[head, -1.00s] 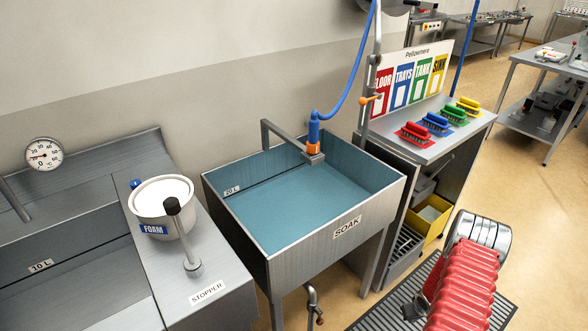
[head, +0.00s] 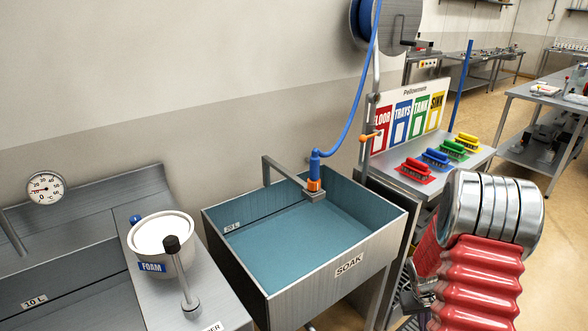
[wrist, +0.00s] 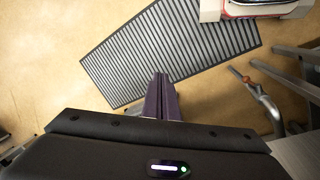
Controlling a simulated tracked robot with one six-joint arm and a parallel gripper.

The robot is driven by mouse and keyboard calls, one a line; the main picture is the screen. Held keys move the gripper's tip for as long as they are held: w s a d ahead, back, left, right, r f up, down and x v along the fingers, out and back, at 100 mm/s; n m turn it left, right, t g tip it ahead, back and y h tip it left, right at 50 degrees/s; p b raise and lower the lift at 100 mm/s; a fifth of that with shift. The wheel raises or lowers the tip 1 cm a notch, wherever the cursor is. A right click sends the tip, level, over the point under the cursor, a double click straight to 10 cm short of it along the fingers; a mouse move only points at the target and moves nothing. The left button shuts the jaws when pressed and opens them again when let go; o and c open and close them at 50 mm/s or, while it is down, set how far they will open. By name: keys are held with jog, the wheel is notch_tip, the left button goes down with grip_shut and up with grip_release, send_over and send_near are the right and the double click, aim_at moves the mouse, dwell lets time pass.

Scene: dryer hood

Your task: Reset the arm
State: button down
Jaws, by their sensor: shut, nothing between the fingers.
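My arm, with a red ribbed sleeve and polished metal rings, rises at the right of the head view. Its gripper end is not clear there. In the wrist view my gripper (wrist: 160,82) points down over the floor, its two dark fingers pressed together with nothing between them. The fingertips lie over the near edge of a slatted floor grate (wrist: 185,40), with air around them.
The SOAK sink (head: 318,281) holds bluish water, left of my arm. A FOAM tub (head: 160,238) and stopper lever (head: 181,275) stand further left. A bench with coloured brushes (head: 436,158) is behind my arm. A drain pipe (wrist: 265,100) shows right of my fingers.

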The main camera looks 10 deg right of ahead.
jog(key=s+a+r+n+t+y, duration=0.1)
jog(key=s+a+r, duration=0.3)
jog(key=a+r, duration=0.7)
jog(key=s+a+r+t+y, duration=0.1)
jog(key=s+a+r+t, duration=0.2)
jog(key=a+r, duration=0.8)
jog(key=s+a+r+n+t, duration=0.1)
jog(key=s+a+r, duration=0.4)
jog(key=a+r, duration=0.6)
notch_tip(320, 180, up, 3)
jog(key=shift+s+f+n+t+y, duration=0.1)
jog(key=shift+s+n+t+y, duration=0.25)
jog(key=shift+t, duration=0.35)
jog(key=shift+d, duration=0.15)
